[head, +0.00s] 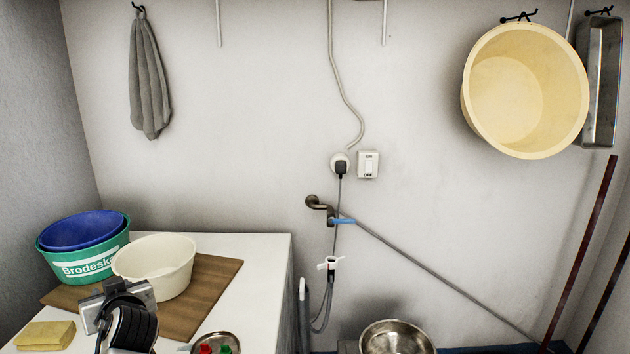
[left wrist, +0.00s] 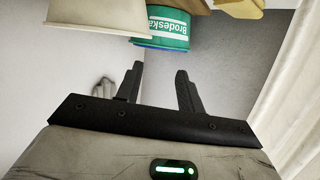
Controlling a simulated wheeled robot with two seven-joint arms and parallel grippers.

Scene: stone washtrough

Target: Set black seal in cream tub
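The cream tub (head: 155,268) stands upright on a brown board on the white counter. Its inside looks empty from the head view, though its near edge is partly covered by my left arm. The tub also shows at the top left of the left wrist view (left wrist: 95,15), which is turned upside down. My left gripper (left wrist: 160,72) is open, with two black fingers apart and nothing between them. In the head view it is in front of the tub, and its fingertips are hard to make out. I cannot make out a black seal in either view. My right gripper is not in view.
A round metal dish (head: 215,342) with red and green pieces is cut off at the bottom edge. A blue basin (head: 82,230) sits inside a green tub (head: 85,268) left of the cream tub. A yellow cloth (head: 45,335) lies front left.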

